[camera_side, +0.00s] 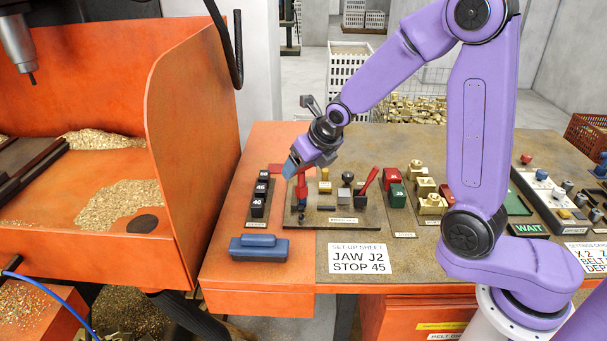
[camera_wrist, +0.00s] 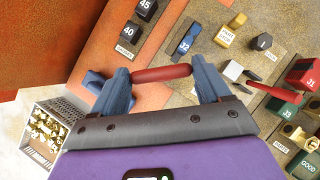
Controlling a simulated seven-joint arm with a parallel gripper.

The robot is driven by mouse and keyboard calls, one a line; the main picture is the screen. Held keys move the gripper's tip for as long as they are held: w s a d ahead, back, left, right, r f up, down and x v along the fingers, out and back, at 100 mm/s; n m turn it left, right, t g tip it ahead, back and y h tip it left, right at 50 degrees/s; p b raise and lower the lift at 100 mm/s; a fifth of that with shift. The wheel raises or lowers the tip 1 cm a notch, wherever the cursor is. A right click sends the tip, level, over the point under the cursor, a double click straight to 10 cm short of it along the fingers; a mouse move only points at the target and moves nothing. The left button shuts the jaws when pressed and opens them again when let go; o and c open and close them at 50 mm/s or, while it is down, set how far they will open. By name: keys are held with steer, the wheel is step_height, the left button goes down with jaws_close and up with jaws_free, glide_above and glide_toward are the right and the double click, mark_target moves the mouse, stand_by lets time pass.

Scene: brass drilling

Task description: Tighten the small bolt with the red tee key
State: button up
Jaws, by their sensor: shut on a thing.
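The red tee key (camera_side: 301,188) stands roughly upright under my gripper (camera_side: 298,167) at the left end of the dark fixture plate (camera_side: 340,222). In the wrist view my gripper (camera_wrist: 162,75) is shut on the key's red crossbar (camera_wrist: 162,73), which spans between the two blue fingers. The key's lower end is by small dark parts on the plate in the side view. The small bolt cannot be made out, and I cannot tell whether the key is seated on it.
Black stop blocks (camera_side: 258,203), marked 40 and 45, stand left of the plate. A blue handled block (camera_side: 259,247) lies in front. A red lever (camera_side: 367,181) and red and green jaws (camera_side: 394,188) stand to the right. A set-up sheet (camera_side: 359,259) lies flat in front.

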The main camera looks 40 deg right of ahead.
step_height(320, 180, up, 10)
steer(key=m, duration=0.1)
steer(key=shift+r+h, duration=0.2)
steer(key=shift+h, duration=0.1)
steer(key=shift+a+r+m+h, duration=0.1)
steer(key=shift+m+h, duration=0.3)
steer(key=shift+m, duration=0.3)
